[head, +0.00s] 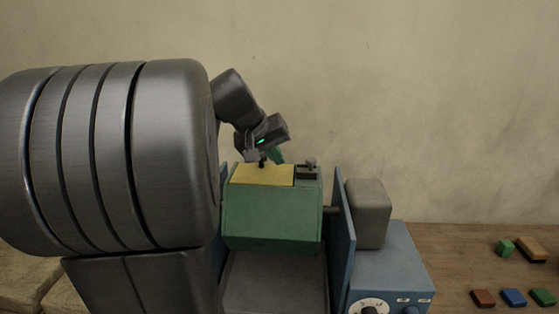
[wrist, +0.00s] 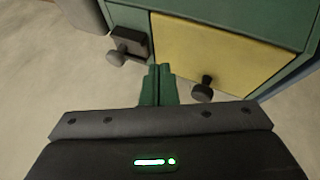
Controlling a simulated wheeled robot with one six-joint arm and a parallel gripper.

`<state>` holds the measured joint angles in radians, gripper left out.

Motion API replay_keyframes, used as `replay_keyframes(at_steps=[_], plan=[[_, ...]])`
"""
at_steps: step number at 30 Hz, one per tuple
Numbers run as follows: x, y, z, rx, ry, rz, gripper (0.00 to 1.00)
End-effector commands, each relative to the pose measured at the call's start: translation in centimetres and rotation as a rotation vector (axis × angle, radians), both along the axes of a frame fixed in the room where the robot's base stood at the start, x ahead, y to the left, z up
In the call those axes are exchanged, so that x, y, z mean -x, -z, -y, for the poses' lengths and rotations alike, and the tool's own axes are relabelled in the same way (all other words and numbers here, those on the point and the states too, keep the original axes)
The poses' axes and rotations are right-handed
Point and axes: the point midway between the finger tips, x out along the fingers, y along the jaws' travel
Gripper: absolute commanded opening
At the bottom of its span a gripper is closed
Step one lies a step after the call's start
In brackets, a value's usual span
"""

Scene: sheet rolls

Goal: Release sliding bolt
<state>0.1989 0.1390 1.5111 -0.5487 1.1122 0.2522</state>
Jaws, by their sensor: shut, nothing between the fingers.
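The sliding bolt (head: 308,168) is a small dark block with a grey knob on top of the green machine housing (head: 270,220), at its right end. In the wrist view the bolt's knob (wrist: 118,56) sticks out at the upper left. Beside the bolt is a yellow panel (head: 262,175) with a dark knob (wrist: 204,88). My gripper (head: 278,160) is above the housing, between the panel's knob and the bolt. Its green fingers (wrist: 158,72) are together and empty. I cannot tell whether they touch the housing.
Blue side plates (head: 342,230) flank the housing. A grey block (head: 369,213) stands on the right, above a blue control box (head: 392,280) with a dial. Several coloured blocks (head: 513,297) lie on the wooden table at the far right. A plain wall is behind.

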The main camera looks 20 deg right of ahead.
Motion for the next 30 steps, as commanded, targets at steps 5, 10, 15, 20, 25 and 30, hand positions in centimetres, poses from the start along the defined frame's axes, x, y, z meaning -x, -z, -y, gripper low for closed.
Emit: replay_keyframes(at_steps=[5, 10, 15, 20, 25, 30], plan=[[0.8, -2.3, -1.6, 0.001, -0.003, 0.004, 0.0], [1.7, -4.8, -3.3, 0.0, -0.003, 0.004, 0.0], [2.3, -6.4, -4.4, -0.001, -0.002, 0.003, 0.0], [2.5, -7.0, -4.7, -0.001, -0.001, 0.001, 0.0], [2.5, -7.0, -4.7, -0.001, 0.0, 0.0, 0.0], [2.5, -6.9, -4.7, -0.001, 0.0, -0.001, 0.0]])
